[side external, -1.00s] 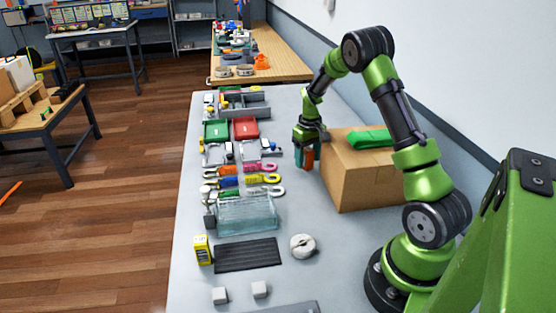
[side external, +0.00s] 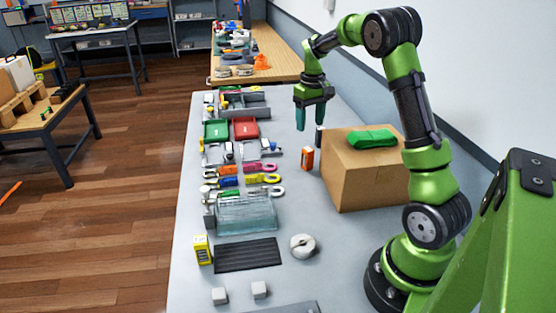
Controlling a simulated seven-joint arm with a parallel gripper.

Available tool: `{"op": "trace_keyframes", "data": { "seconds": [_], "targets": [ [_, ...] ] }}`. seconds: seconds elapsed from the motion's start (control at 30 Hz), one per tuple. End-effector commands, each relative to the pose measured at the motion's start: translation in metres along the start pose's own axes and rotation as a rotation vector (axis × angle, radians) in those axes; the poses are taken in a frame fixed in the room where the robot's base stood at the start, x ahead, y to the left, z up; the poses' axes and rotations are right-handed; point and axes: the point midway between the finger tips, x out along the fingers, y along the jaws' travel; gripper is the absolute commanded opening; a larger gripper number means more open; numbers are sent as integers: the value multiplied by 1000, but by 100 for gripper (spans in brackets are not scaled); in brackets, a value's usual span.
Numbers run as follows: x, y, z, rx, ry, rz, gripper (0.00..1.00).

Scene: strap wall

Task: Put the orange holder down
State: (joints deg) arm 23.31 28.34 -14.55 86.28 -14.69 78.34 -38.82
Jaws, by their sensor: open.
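The orange holder (side external: 307,159) is a small upright block standing on the grey table, just left of the cardboard box. Nothing is touching it from above. My gripper (side external: 311,123) is open and empty, pointing down. Its teal fingers are raised and appear in the picture above the orange holder, apart from it.
A cardboard box (side external: 362,178) with a green strap bundle (side external: 372,138) on top stands right of the holder. A small dark upright item (side external: 319,138) is behind it. Green (side external: 215,130) and red (side external: 246,128) trays, coloured straps and a clear bin (side external: 246,214) line the left side.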

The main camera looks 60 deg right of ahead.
Motion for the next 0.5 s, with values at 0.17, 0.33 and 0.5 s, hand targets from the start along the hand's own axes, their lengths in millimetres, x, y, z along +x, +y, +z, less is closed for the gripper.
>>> {"op": "trace_keyframes", "data": {
  "seconds": [0.17,0.33,0.5],
  "targets": [
    [-26,-25,11,-4,54,-25,62],
    [-71,-90,53,-13,185,-102,62],
    [-102,-150,117,-25,313,-198,62]
  ]
}}
